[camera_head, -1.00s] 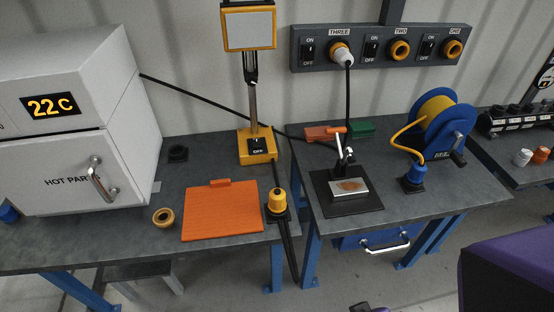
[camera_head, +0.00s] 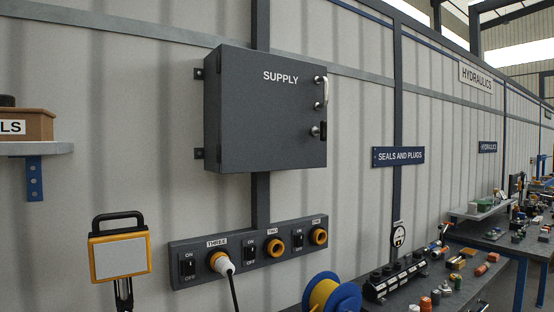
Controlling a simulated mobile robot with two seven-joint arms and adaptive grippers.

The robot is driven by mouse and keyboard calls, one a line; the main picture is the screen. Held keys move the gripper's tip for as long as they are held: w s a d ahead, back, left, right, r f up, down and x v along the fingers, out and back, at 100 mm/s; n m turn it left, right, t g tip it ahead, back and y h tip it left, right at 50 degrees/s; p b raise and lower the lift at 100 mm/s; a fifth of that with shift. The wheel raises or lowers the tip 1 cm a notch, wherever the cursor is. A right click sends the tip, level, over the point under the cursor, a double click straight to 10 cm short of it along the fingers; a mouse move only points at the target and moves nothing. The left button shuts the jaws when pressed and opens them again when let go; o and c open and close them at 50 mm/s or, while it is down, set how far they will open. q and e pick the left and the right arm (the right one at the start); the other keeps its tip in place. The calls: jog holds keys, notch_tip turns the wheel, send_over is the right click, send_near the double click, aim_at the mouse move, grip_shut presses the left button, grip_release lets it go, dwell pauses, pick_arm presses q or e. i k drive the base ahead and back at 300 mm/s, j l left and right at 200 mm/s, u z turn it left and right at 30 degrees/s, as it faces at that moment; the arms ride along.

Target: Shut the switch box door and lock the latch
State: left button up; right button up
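The switch box (camera_head: 240,115) is a dark grey wall cabinet marked SUPPLY, high on the wall in the middle of the head view. Its door (camera_head: 275,110) looks closed or nearly closed; I cannot tell whether it sits fully flush. A light metal handle (camera_head: 322,92) is on the door's right side. Below it is the latch (camera_head: 317,130), a small metal knob beside a dark plate; whether it is locked I cannot tell. Neither of my grippers is in view.
Below the box is a socket strip (camera_head: 250,252) with switches and a white plug (camera_head: 222,264) in socket THREE. A yellow work lamp (camera_head: 119,256) stands at lower left, a blue cable reel (camera_head: 331,294) at lower centre. A shelf (camera_head: 35,149) is at left. Space before the box is clear.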

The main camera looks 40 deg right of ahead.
aim_at(323, 130)
jog(key=z, duration=1.65)
jog(key=i+l+z, duration=0.3)
jog(key=i+l, duration=0.3)
jog(key=i, duration=0.15)
